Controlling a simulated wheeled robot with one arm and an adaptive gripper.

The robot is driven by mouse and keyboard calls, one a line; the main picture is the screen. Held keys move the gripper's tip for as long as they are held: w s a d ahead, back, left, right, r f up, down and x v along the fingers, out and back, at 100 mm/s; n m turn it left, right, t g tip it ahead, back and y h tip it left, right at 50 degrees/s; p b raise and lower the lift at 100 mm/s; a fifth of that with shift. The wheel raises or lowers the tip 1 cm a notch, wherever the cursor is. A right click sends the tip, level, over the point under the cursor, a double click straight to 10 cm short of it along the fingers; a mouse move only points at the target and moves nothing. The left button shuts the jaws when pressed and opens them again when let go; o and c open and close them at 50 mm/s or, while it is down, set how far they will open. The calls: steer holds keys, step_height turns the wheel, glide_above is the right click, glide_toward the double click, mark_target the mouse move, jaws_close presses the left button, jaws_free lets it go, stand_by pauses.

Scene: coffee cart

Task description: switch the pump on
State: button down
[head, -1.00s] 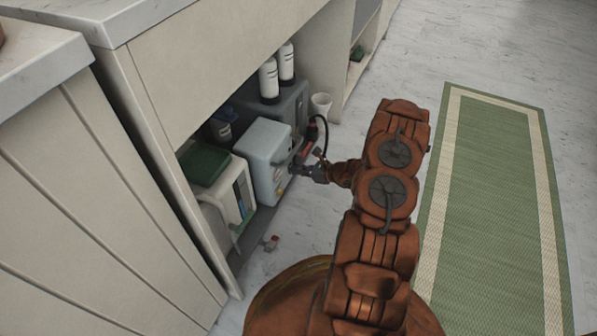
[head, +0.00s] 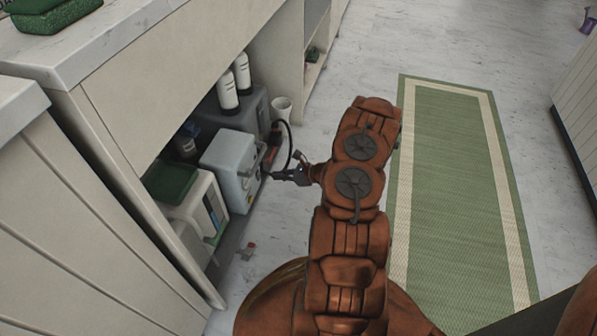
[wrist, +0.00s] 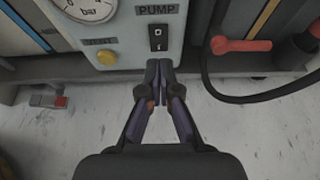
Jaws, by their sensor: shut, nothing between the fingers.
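The pump box (head: 231,166) is a pale grey-blue unit under the counter. In the wrist view its front panel (wrist: 126,48) carries the label PUMP above a black rocker switch (wrist: 158,37), with a yellow VENT button (wrist: 107,57) and a round gauge (wrist: 90,6) to the left. The switch face is visible, but I cannot tell which way it is set. My gripper (wrist: 159,66) is shut and empty, its tips just below the switch in the wrist view. Whether they touch the panel is unclear. In the head view my gripper (head: 268,173) is at the box's front.
A red-handled valve with a black hose (wrist: 241,45) is right of the panel. A white unit with a green top (head: 190,205) stands left of the box. White bottles (head: 228,90) and a cup (head: 282,109) are behind. A small red-and-grey item (head: 246,250) lies on the floor.

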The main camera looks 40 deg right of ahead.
mark_target(258, 175)
steer(key=p+v, duration=0.2)
steer(key=v, duration=0.6)
steer(key=shift+r, duration=0.2)
steer(key=shift+s+d+p, duration=0.1)
steer(key=shift+p, duration=0.25)
steer(key=shift+w+a+r+g+h+p, duration=0.15)
steer(key=shift+g+h+p, duration=0.2)
steer(key=shift+g, duration=0.2)
steer(key=shift+w+a+g+h+p, duration=0.1)
steer(key=shift+g+h+p, duration=0.2)
steer(key=shift+g, duration=0.25)
steer(key=r+b+x, duration=0.1)
steer(key=b+x, duration=0.5)
steer(key=x, duration=0.7)
steer(key=shift+w+a, duration=0.3)
steer(key=shift+w, duration=0.25)
